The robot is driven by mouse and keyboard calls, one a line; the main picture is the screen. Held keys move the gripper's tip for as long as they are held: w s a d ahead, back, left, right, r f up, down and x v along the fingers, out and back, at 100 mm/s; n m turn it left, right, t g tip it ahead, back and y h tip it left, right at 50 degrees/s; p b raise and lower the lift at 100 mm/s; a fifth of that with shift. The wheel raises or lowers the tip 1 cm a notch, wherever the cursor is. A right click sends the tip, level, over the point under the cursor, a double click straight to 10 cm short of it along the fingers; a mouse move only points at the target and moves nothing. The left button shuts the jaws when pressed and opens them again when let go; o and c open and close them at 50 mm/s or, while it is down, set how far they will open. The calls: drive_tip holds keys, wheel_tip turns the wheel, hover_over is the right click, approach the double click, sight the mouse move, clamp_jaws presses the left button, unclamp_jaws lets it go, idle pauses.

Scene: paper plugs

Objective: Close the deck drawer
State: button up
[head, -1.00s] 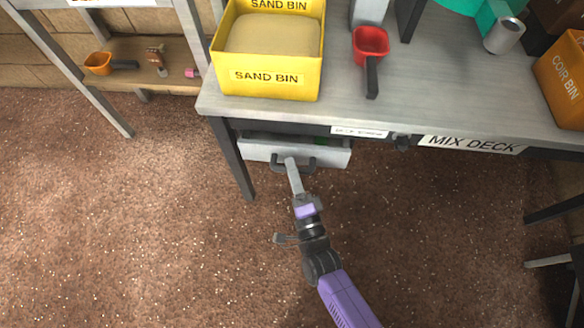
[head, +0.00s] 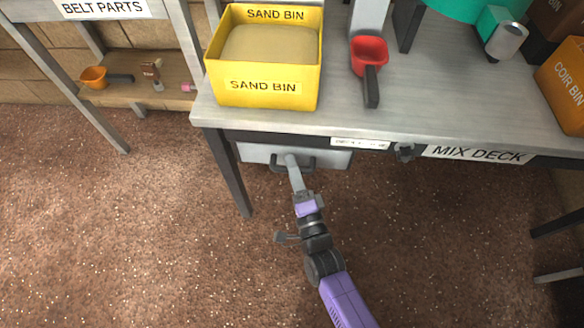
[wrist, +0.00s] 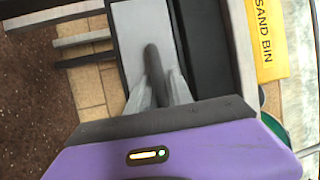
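The deck drawer (head: 333,159) has a light grey front and sits under the left end of the mix deck (head: 430,112). No drawer interior shows in the head view; I cannot tell whether a small gap is left. Its dark handle (head: 308,164) is on the front. My gripper (head: 291,162) reaches up to the handle from below in the picture. In the wrist view the fingers (wrist: 158,88) lie on both sides of the dark handle bar (wrist: 151,62), close together on it, in front of the grey drawer front (wrist: 129,30).
A yellow sand bin (head: 262,88) and a red scoop (head: 369,55) stand on the deck above. A deck leg (head: 231,178) is just left of the drawer. The belt parts shelf (head: 140,93) is at the far left. The brown floor in front is clear.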

drive_tip(key=shift+f, duration=0.15)
drive_tip(key=p+v, duration=0.1)
drive_tip(key=v, duration=0.6)
drive_tip(key=shift+s+p, duration=0.4)
drive_tip(key=shift+d, duration=0.1)
